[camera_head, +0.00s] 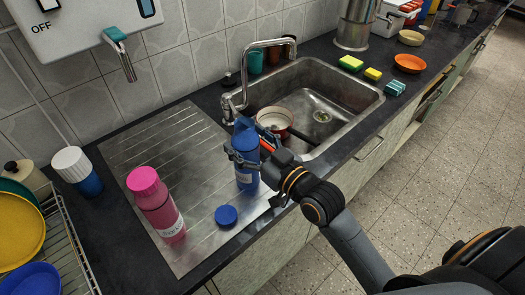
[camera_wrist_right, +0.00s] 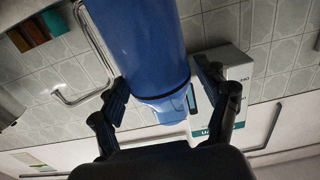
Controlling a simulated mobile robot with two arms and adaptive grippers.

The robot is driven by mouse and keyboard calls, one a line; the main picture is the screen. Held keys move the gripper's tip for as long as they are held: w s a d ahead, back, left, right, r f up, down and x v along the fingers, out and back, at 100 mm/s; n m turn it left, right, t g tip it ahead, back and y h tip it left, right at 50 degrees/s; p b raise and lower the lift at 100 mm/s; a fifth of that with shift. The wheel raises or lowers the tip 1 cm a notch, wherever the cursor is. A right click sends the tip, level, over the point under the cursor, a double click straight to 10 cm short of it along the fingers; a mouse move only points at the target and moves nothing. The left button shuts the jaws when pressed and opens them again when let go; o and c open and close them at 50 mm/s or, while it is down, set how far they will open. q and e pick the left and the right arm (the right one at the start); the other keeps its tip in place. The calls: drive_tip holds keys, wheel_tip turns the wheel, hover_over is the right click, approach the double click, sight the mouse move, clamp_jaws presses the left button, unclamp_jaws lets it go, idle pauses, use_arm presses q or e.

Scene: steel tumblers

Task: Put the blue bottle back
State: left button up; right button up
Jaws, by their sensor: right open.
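The blue bottle (camera_head: 245,165) stands upright on the metal drainboard (camera_head: 190,140) just left of the sink. It has a pale label low on its side and fills much of the upper right wrist view (camera_wrist_right: 145,45). My right gripper (camera_head: 240,158) is at the bottle, its open fingers spread to either side of it. In the right wrist view my fingers (camera_wrist_right: 162,90) flank the bottle; whether either one touches it is unclear. A round blue cap (camera_head: 226,215) lies on the drainboard in front of the bottle. My left gripper is not in view.
A pink bottle (camera_head: 157,205) stands on the drainboard to the left. A blue bottle with a white cap (camera_head: 76,170) is near the wall. A rack with coloured plates (camera_head: 20,230) is at far left.

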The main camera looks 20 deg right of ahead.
drive_tip(key=b+v, duration=0.1)
drive_tip(key=v, duration=1)
drive_tip(key=shift+s+b, duration=0.3)
drive_tip(key=shift+b, duration=0.05)
drive_tip(key=shift+d, duration=0.1)
